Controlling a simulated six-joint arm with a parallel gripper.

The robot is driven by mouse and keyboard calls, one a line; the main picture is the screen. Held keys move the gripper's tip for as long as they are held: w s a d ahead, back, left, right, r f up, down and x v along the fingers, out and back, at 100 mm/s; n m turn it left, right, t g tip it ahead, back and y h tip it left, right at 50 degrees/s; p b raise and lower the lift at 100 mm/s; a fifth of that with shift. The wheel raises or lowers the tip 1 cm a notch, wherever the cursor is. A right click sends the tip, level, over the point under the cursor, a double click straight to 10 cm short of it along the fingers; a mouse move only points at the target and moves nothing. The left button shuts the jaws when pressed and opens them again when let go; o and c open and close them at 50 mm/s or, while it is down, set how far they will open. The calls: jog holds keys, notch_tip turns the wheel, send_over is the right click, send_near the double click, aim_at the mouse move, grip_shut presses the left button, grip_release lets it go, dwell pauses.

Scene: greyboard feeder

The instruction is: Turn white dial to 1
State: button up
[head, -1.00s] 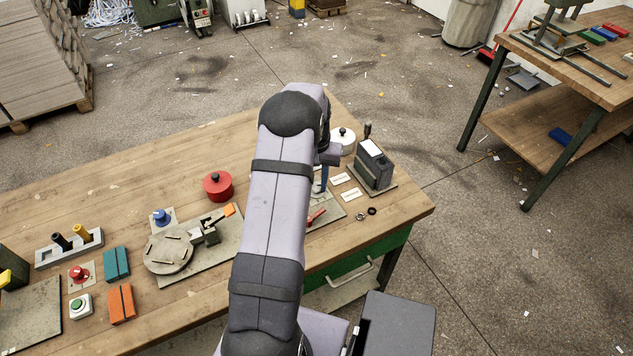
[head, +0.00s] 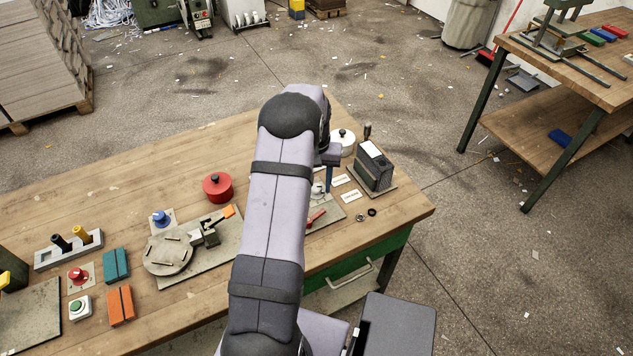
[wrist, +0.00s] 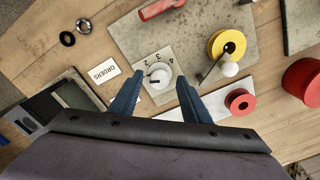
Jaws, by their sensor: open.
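The white dial (wrist: 158,77) sits on a small pale plate with numbers around its upper edge in the wrist view.
A yellow spool (wrist: 217,45), a white ball-ended lever (wrist: 229,69) and a red spool (wrist: 239,101) lie right of the dial. A red handle (wrist: 159,9) is above it. An "ORDERS" label (wrist: 104,73) and a dark box (head: 374,168) are close by.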

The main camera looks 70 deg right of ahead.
aim_at(317, 187)
jog(key=shift+r, duration=0.15)
jog(key=shift+r+b, duration=1.1)
jog(key=shift+r, duration=2.45)
jog(key=w+a+r+n, duration=0.1)
jog(key=w+a+n, duration=0.1)
jog(key=w+a, duration=0.4)
jog(key=w+a+n, duration=0.3)
jog(key=w+a, duration=0.4)
jog(key=a, duration=0.3)
jog(key=w+a+r+n, duration=0.1)
jog(key=w+a+n, duration=0.1)
jog(key=w+a, duration=0.5)
jog(key=shift+w+a+r+n, duration=0.1)
jog(key=shift+a+r+n, duration=0.1)
jog(key=shift+a, duration=0.15)
jog(key=shift+w+a+r+n, duration=0.1)
jog(key=shift+a+n, duration=0.1)
jog(key=shift+a, duration=0.15)
jog(key=s+a+f+n, duration=0.1)
jog(key=s+a+n, duration=0.2)
jog(key=a, duration=0.9)
jog(key=s+a+f+n, duration=0.1)
jog(key=s+a+n, duration=0.3)
jog(key=a, duration=0.9)
jog(key=shift+a+n, duration=0.25)
jog(key=shift+n, duration=0.45)
jog(key=shift+w, duration=0.1)
